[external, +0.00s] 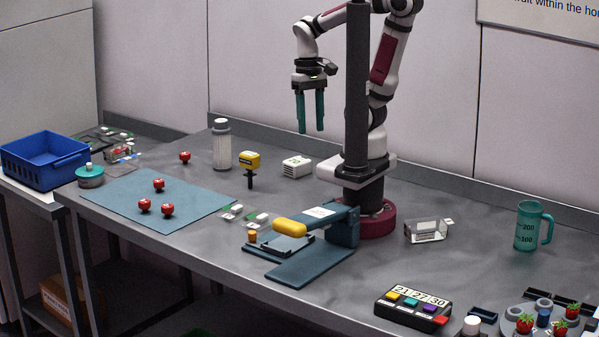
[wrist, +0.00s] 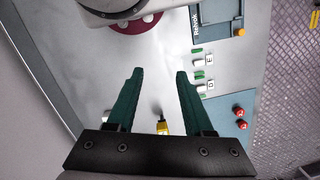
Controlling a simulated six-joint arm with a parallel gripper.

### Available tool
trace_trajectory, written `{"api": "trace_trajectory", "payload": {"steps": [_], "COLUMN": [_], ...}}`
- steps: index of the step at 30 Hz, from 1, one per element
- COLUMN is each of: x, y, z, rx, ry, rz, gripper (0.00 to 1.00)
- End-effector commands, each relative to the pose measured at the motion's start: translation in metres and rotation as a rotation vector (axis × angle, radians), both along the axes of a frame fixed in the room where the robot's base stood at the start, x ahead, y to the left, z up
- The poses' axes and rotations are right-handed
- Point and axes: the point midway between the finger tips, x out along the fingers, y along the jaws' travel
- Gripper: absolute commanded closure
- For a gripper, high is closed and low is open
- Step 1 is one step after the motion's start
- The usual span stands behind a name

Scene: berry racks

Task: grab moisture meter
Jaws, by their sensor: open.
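The moisture meter, taken to be the small yellow device with a dark face and a black stem (external: 249,160), is on the grey bench left of my arm. In the wrist view the yellow meter (wrist: 163,128) shows between the finger bases, partly hidden by the gripper's dark crossbar. My gripper (external: 311,128) points down with its two green fingers apart and empty, above the bench and to the right of the meter. The open fingers also show in the wrist view (wrist: 158,72).
A white-grey cylinder (external: 222,150) stands left of the meter and a small white box (external: 297,166) right of it. A blue mat (external: 200,205) with red fruits lies in front. A blue press-like device (external: 340,228) stands nearer my base.

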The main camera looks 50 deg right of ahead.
Motion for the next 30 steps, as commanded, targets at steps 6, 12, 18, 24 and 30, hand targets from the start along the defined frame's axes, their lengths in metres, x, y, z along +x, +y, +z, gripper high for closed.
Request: {"api": "trace_trajectory", "payload": {"steps": [6, 12, 18, 24, 30], "x": [0.086, 0.165, 0.185, 0.196, 0.21], "y": [0.005, 0.072, 0.118, 0.085, 0.039], "z": [-0.029, -0.105, -0.155, -0.174, -0.194], "rx": [-0.334, -0.696, -0.909, -0.925, -0.923], "ry": [0.339, 0.682, 0.863, 0.887, 0.883], "rz": [0.858, 1.615, 1.937, 1.961, 1.96], "gripper": [0.48, 0.48, 0.48, 0.48, 0.48]}}
